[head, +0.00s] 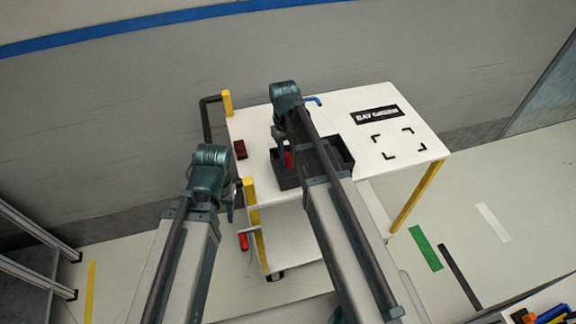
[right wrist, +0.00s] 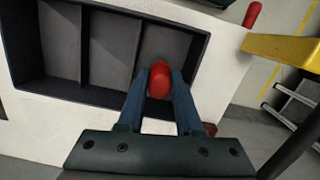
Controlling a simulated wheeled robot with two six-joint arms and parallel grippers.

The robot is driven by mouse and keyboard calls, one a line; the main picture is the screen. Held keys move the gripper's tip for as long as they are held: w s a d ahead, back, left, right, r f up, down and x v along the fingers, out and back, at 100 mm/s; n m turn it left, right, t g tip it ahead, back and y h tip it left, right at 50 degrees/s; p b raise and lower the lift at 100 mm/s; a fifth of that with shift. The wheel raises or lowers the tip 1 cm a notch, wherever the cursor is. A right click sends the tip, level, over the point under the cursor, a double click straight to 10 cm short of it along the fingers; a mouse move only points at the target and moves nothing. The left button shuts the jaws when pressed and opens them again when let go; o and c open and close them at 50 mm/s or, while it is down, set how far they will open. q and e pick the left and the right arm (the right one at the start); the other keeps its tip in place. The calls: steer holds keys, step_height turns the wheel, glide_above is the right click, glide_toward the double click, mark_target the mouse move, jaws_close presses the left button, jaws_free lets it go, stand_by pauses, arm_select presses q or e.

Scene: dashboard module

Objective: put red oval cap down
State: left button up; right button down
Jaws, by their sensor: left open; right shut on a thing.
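The red oval cap (right wrist: 159,80) is held between the two fingers of my right gripper (right wrist: 160,92). In the right wrist view it appears over the right-hand compartment of a dark tray (right wrist: 60,95); I cannot tell its height or whether it touches the tray. In the head view the cap (head: 288,159) shows as a small red patch, and my right arm hides part of the tray (head: 289,183). My left gripper (head: 229,208) is open, low beside the left edge of the white table (head: 378,160).
A dark red block (head: 240,149) lies on the table left of the tray. Yellow posts (head: 250,192) stand at the table's left edge. A black label (head: 376,115) and corner marks lie on the right, where the top is clear. A blue hook-shaped thing (head: 313,100) is at the back.

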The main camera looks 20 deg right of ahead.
mark_target(288, 163)
step_height(288, 163, down, 4)
steer(key=b, duration=0.3)
steer(key=shift+r, duration=0.25)
steer(key=c, duration=1)
jaws_free()
steer(key=shift+f, duration=0.2)
steer(key=shift+o, duration=0.8)
steer(key=shift+r, duration=0.1)
